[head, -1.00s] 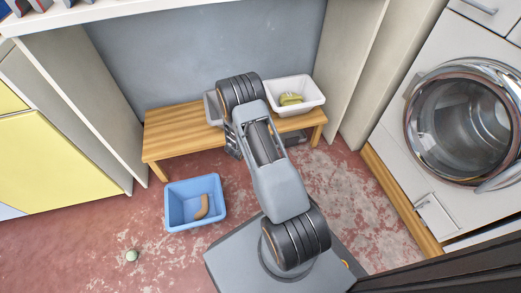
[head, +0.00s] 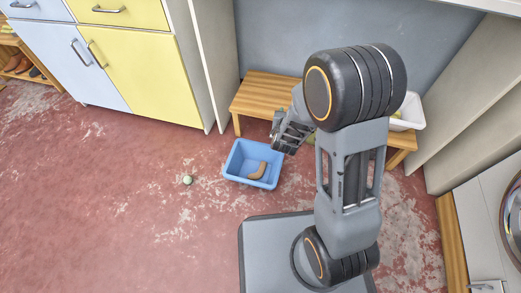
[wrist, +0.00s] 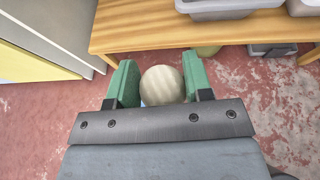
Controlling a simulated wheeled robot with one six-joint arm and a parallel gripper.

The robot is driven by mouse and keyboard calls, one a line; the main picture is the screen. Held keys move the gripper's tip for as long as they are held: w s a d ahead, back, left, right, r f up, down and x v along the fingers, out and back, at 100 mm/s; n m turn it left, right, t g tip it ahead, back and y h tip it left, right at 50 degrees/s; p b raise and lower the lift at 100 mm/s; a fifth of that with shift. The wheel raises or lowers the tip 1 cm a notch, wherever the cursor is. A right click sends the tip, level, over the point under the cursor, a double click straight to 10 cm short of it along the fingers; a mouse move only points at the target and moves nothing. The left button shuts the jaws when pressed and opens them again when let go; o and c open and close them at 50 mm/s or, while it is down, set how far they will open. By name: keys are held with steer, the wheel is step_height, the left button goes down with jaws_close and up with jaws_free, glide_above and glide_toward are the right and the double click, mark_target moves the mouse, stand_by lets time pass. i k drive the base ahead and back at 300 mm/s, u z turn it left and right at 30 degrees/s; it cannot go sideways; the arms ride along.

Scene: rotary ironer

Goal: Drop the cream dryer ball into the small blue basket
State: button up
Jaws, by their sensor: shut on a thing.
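The cream dryer ball (wrist: 162,85) is a round, pale ball held between the green fingers of my gripper (wrist: 161,84) in the wrist view. The small blue basket (head: 237,176) stands on the floor in front of the bench in the head view, with a brown curved thing (head: 259,171) inside it. My gripper is above the floor near the basket's upper right side, in front of the bench. The ball and fingertips cannot be made out in the head view. In the wrist view the ball hides most of what is below it.
A wooden bench (head: 262,96) stands behind the basket, with a white bin (head: 408,115) at its right. Yellow and blue cabinets (head: 140,65) stand at the left.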

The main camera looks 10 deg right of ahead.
mark_target(259, 169)
steer(key=u, duration=0.5)
steer(key=k, duration=1.15)
steer(key=u, duration=1.3)
steer(key=i, duration=1.9)
steer(key=z, duration=0.85)
steer(key=i, duration=0.6)
steer(key=z, duration=0.4)
